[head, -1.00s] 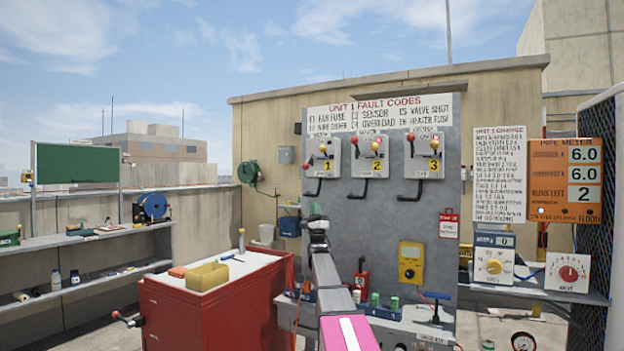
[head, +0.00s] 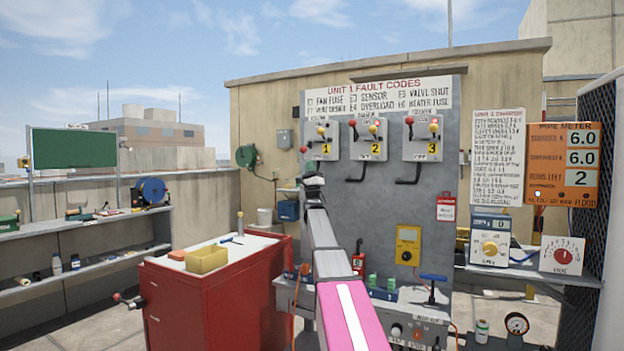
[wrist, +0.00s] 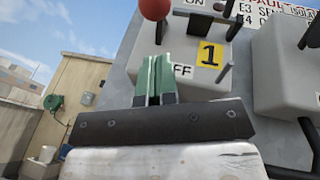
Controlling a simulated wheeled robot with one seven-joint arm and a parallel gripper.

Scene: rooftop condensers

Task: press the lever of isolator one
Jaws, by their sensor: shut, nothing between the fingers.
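Isolator one is the pale grey box with a yellow "1" label (head: 326,149), at the upper left of the grey panel. A red knob (head: 304,149) shows at its left side, lower than the left-hand red knobs of isolators two and three. My gripper (head: 312,166) is just below isolator one in the head view. In the wrist view, my gripper (wrist: 160,60) has its green fingers shut and empty in front of the box's lower left. The red ball (wrist: 155,8) is above the fingertips, cut by the top edge, with a visible gap.
Isolator two (head: 368,140) and isolator three (head: 423,138) hang to the right on the same panel. A red cabinet (head: 225,295) stands lower left with a yellow bin (head: 206,260) on it. A bench with tools is below the panel. Air left of the panel is free.

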